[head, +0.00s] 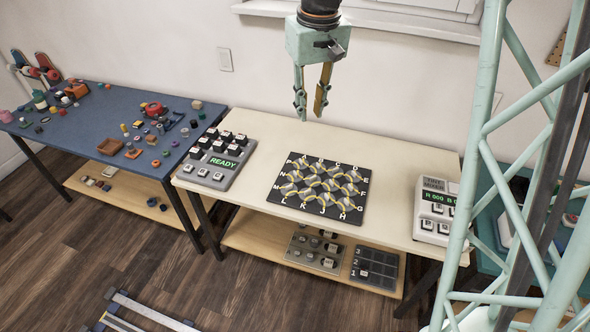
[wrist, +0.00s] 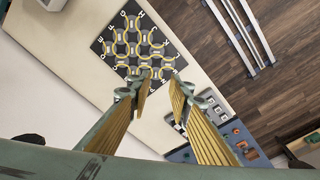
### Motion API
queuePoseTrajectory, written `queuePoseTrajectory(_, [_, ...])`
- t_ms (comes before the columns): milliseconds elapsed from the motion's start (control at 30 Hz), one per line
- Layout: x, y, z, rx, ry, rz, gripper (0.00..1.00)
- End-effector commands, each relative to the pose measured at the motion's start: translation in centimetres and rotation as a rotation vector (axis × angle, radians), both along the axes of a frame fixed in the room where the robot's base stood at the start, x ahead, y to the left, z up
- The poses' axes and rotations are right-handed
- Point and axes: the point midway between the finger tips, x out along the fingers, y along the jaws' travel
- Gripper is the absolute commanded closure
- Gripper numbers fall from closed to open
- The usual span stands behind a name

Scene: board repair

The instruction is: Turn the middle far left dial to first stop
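A black square board (head: 352,219) with letters around its edge lies on the middle of the cream table. It carries several round dials (head: 321,187) in silver-grey and yellow, packed in rows; their settings are too small to read. In the wrist view the board (wrist: 99,46) and its dials (wrist: 141,42) show beyond my fingers, rotated against the head view. My gripper (head: 311,106) points down above the back of the table, apart from the board. Its two fingers are spread with nothing between them; they also show in the wrist view (wrist: 160,84).
A grey keypad panel reading READY (head: 216,160) stands left of the board, and a white counter box (head: 436,209) stands at the right. A blue table (head: 75,130) with many small parts is at the far left. The cream table around the board is clear.

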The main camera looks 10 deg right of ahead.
Motion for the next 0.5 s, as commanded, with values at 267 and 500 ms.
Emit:
queuePoseTrajectory(267, [3.6,0.0,-3.6,-0.001,0.025,0.013,0.81])
queuePoseTrajectory(500, [6.2,0.0,-7.1,-0.002,0.047,0.026,0.81])
